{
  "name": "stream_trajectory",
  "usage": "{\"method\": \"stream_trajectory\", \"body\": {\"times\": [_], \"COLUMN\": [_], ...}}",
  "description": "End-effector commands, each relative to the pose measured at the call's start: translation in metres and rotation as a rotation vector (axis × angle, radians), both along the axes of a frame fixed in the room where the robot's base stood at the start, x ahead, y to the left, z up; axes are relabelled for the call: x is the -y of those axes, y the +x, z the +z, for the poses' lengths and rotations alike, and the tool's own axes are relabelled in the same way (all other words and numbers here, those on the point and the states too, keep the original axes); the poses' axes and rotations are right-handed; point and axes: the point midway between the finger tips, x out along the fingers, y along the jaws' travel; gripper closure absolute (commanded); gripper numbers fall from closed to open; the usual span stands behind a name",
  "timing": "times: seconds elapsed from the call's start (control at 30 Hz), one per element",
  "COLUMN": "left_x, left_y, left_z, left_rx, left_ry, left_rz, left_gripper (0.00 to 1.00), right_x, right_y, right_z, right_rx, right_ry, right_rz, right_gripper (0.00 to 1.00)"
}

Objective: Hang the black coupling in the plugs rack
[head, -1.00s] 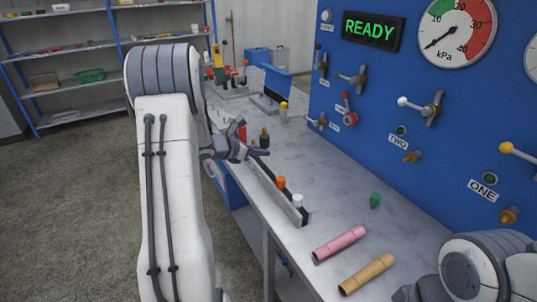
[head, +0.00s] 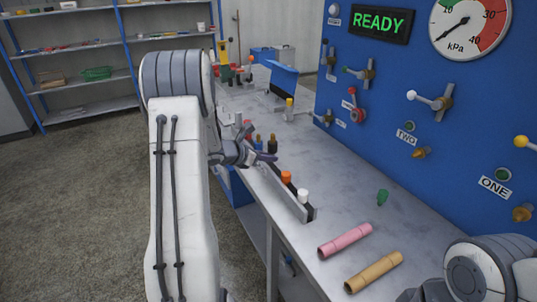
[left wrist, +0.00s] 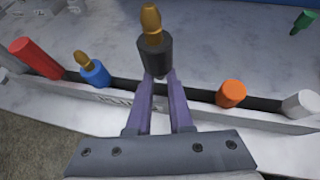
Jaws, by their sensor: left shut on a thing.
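The black coupling (head: 272,146) has a brass tip and shows close up in the left wrist view (left wrist: 154,52). My left gripper (head: 266,157), with purple fingers (left wrist: 158,88), is shut on it and holds it roughly upright. The plugs rack (head: 294,204) is a long narrow rail along the table's near edge, also in the left wrist view (left wrist: 200,117). The coupling is at the rack between the blue plug (left wrist: 95,72) and the orange plug (left wrist: 231,93). I cannot tell whether it touches the rack. Only part of my right arm shows; its gripper is out of view.
A red plug (left wrist: 37,58) and a white plug (left wrist: 300,103) also stand in the rack. A green piece (head: 382,197), a pink tube (head: 345,240) and a tan tube (head: 374,271) lie on the table (head: 340,190). A blue panel (head: 400,100) with valves rises behind.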

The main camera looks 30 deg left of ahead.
Motion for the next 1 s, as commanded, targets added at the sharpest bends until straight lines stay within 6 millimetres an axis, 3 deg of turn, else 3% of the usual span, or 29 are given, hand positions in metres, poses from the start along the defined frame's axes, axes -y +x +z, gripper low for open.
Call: {"method": "stream_trajectory", "body": {"times": [0.2,1.0], "left_x": [-0.0005,-0.0007], "left_y": [-0.0001,-0.0013], "left_z": [-0.0139,-0.0156], "left_rx": [0.001,0.002], "left_ry": [-0.001,0.003], "left_rz": [0.001,0.002], "left_gripper": [1.0,1.0], "right_x": [-0.0001,0.0], "right_y": [0.0,0.0], "right_z": [-0.0086,-0.014], "right_rx": [0.0,0.0], "right_ry": [0.0,0.0], "right_rz": [0.0,0.0], "right_gripper": [0.27,0.27]}}
